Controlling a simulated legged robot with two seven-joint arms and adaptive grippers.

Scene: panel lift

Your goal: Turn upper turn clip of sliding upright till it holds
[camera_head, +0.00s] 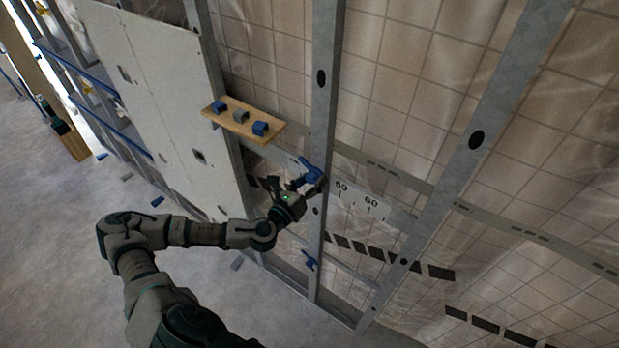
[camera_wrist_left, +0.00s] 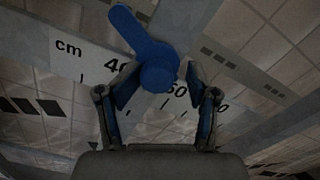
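The sliding upright (camera_head: 322,115) is a grey metal stud with dark oval holes. The upper turn clip (camera_head: 311,173) is blue and sits on it at the height of the printed scale. In the left wrist view the clip (camera_wrist_left: 148,42) has a round hub and a lever slanting to the upper left. My left gripper (camera_head: 293,187) is at the clip. Its two fingers stand apart on either side of the hub; I cannot tell whether they touch it. The lower turn clip (camera_head: 309,260) is blue and lower on the upright. My right gripper is out of view.
A wooden shelf (camera_head: 262,131) with several small blocks juts out above and left of my gripper. A white panel (camera_head: 150,80) covers the left framing. Another metal stud (camera_head: 480,125) stands at right. A scale rail (camera_head: 358,200) crosses behind the upright.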

